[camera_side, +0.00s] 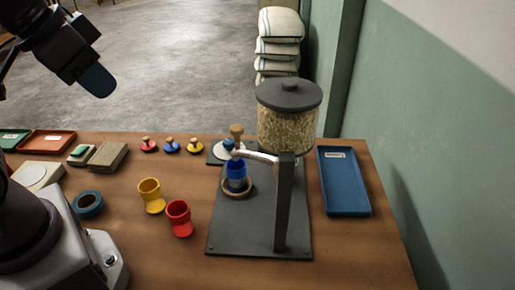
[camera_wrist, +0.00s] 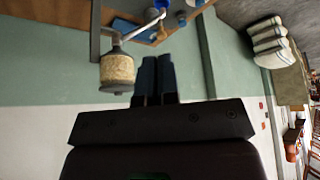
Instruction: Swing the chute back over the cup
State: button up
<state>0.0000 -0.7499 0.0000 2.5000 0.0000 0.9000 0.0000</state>
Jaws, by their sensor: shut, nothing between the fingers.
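The pale chute (camera_side: 262,157) runs from the dark post under the grain hopper (camera_side: 286,130) toward the left. Its outer end shows just above the blue cup (camera_side: 237,170), which stands upright in a tan ring (camera_side: 238,190) on the dark base plate. From this angle I cannot tell how exactly the end lines up with the cup. My gripper (camera_side: 98,82) is shut and empty, high at the upper left, well away from the chute. In the wrist view its dark blue fingers (camera_wrist: 155,76) are together; the chute (camera_wrist: 146,25) shows beyond them near the top edge.
A wooden knob (camera_side: 237,131) rises behind the chute end. Yellow (camera_side: 151,195) and red (camera_side: 179,217) goblets stand left of the base plate, with a blue ring (camera_side: 88,204) farther left. A blue tray (camera_side: 343,181) lies to the right. Small knobbed pieces (camera_side: 171,146) line the back edge.

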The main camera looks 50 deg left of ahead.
jog(key=o, duration=0.3)
jog(key=shift+f, duration=0.15)
jog(key=o, duration=0.6)
jog(key=shift+w+d+f+g, duration=0.1)
jog(key=shift+w+f+g, duration=0.55)
jog(key=shift+w, duration=0.2)
jog(key=shift+o, duration=0.2)
jog(key=m+g, duration=0.4)
jog(key=m, duration=0.4)
send_near(237, 127)
notch_tip(237, 127, down, 9)
jog(key=shift+w+f, duration=0.15)
jog(key=shift+c, duration=0.3)
grip_shut()
